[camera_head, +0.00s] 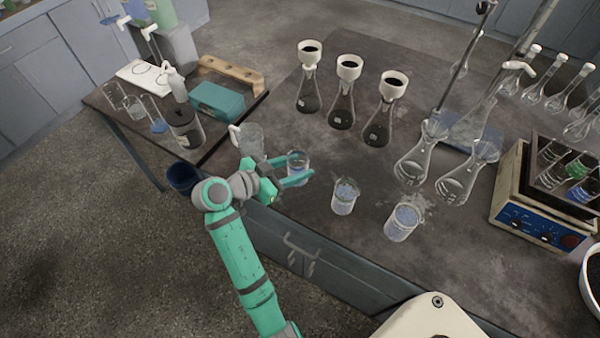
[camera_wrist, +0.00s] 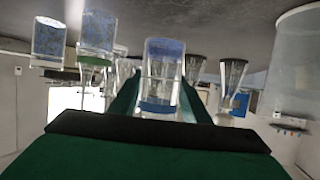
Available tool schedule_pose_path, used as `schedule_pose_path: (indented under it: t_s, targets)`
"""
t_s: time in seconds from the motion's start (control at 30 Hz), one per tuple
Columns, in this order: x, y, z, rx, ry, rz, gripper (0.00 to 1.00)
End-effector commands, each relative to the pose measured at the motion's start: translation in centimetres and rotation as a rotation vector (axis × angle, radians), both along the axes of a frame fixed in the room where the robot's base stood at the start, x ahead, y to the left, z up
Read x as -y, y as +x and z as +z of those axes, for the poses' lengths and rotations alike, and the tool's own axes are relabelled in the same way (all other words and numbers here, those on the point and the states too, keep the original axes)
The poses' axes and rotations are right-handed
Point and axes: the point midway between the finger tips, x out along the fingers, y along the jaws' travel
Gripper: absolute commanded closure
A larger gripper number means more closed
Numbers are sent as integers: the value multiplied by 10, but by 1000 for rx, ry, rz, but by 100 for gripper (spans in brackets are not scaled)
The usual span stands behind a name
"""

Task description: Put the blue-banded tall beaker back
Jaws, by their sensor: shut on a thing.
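The blue-banded tall beaker (camera_head: 297,163) is clear glass with bluish contents, near the front edge of the dark bench in the head view. My gripper (camera_head: 298,174) is shut on it, with a teal finger on each side. In the wrist view, which looks upside down, the beaker (camera_wrist: 162,75) is between my fingers (camera_wrist: 160,95), and its blue band shows. I cannot tell whether its base touches the bench.
Two similar beakers (camera_head: 345,196) (camera_head: 402,222) stand to the right; the wrist view shows a green-banded one (camera_wrist: 97,35). A larger clear vessel (camera_head: 251,138) stands close on the left. Several flasks with funnels (camera_head: 344,100) stand behind.

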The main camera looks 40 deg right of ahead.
Motion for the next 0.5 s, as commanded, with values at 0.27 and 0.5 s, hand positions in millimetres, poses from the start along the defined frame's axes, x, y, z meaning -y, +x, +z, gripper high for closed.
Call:
schedule_pose_path:
  t_s: [0.27,0.5]
  targets:
    - [14,3,-15,0,-1,-3,85]
    - [19,5,-42,-4,1,-1,85]
